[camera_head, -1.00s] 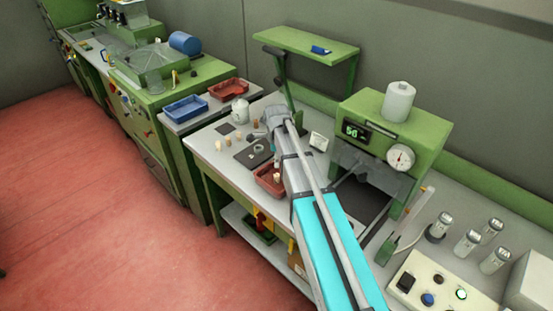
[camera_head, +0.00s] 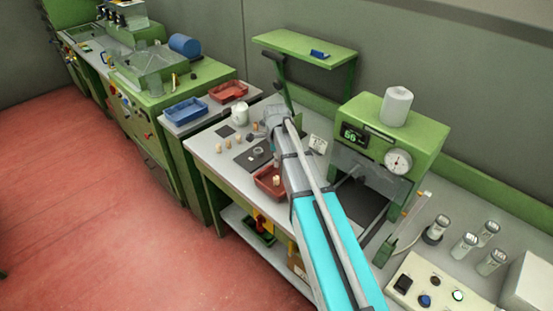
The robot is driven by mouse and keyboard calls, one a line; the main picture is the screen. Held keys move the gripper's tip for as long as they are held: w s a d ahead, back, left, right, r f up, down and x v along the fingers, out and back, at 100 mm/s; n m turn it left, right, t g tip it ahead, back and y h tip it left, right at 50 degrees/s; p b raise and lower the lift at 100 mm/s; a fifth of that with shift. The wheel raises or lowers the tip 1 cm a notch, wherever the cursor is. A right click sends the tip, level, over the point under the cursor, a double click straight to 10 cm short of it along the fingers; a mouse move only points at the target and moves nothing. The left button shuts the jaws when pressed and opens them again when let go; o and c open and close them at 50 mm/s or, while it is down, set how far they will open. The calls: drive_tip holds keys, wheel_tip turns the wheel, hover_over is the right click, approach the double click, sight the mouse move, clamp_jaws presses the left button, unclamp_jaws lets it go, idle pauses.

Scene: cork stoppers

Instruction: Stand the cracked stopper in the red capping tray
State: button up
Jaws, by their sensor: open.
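A red tray (camera_head: 262,189) sits at the front edge of the grey bench, partly hidden by my arm. A small pale stopper (camera_head: 276,181) shows upright at this tray, below my gripper. My gripper (camera_head: 276,161) is small and partly hidden by my arm; it is open, pointing down over the tray area, and appears apart from the stopper. More tan stoppers, including one at the front left (camera_head: 218,148) and one farther back (camera_head: 254,126), stand on the bench left of my arm. Cracks are too small to make out.
A dark mat (camera_head: 246,163) with a grey ring (camera_head: 258,152) lies left of my arm. A white pot (camera_head: 240,114) stands behind. A blue tray (camera_head: 187,110) and another red tray (camera_head: 229,91) are at the back left. A green press (camera_head: 400,130) stands right.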

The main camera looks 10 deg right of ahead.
drive_tip(key=s+n, duration=2)
drive_tip(key=s, duration=0.1)
drive_tip(key=shift+d, duration=0.3)
drive_tip(key=shift+c, duration=0.6)
